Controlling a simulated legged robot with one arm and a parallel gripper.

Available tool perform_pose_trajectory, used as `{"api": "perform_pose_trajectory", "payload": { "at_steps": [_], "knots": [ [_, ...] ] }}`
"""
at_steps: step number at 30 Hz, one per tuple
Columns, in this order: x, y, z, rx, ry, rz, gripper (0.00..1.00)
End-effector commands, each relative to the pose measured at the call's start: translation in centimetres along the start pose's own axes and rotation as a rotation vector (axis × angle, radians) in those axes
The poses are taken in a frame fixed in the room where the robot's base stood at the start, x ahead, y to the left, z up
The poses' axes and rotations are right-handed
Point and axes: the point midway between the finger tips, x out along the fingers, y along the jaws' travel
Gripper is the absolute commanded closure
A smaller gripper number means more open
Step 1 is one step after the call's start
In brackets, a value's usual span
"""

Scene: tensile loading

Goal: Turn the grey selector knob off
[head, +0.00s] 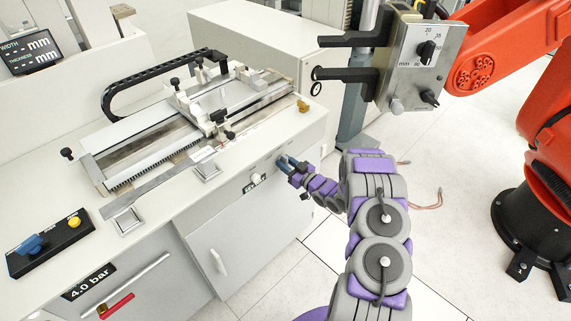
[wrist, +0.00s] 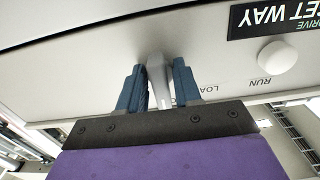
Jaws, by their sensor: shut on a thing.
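The grey selector knob (wrist: 157,76) stands out from the white front panel in the wrist view, between the two blue fingers of my gripper (wrist: 160,92). My gripper is shut on it. The letters "LOA" show beside the right finger, and the rest of that word is hidden. In the head view my gripper (head: 287,166) is at the cabinet's front panel, and its fingers largely hide the knob. I cannot read the knob's exact setting.
A white round button (wrist: 278,56) marked RUN sits right of the knob, below a black label (wrist: 275,16). In the head view, a blue knob (head: 33,244) sits on a black box at left. A red robot arm (head: 550,110) stands at right, with open floor between.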

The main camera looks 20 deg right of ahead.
Motion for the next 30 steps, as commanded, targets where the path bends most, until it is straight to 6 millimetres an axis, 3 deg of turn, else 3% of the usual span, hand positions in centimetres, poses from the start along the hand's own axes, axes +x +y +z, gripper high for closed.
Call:
{"api": "perform_pose_trajectory", "payload": {
  "at_steps": [3, 4, 7, 17, 20, 30],
  "knots": [
    [-0.1, 0.2, 0.0, 0.001, -0.001, 0.005, 0.97],
    [-0.1, 0.2, 0.0, 0.001, -0.001, 0.005, 0.66],
    [-0.1, 0.1, 0.0, 0.001, -0.001, 0.004, 0.57],
    [-0.6, 0.0, 0.0, 0.001, -0.001, 0.002, 0.57],
    [-1.9, 0.1, 0.0, 0.003, -0.003, 0.004, 0.57],
    [-9.0, 0.3, 0.0, 0.004, -0.002, 0.006, 0.57]
  ]
}}
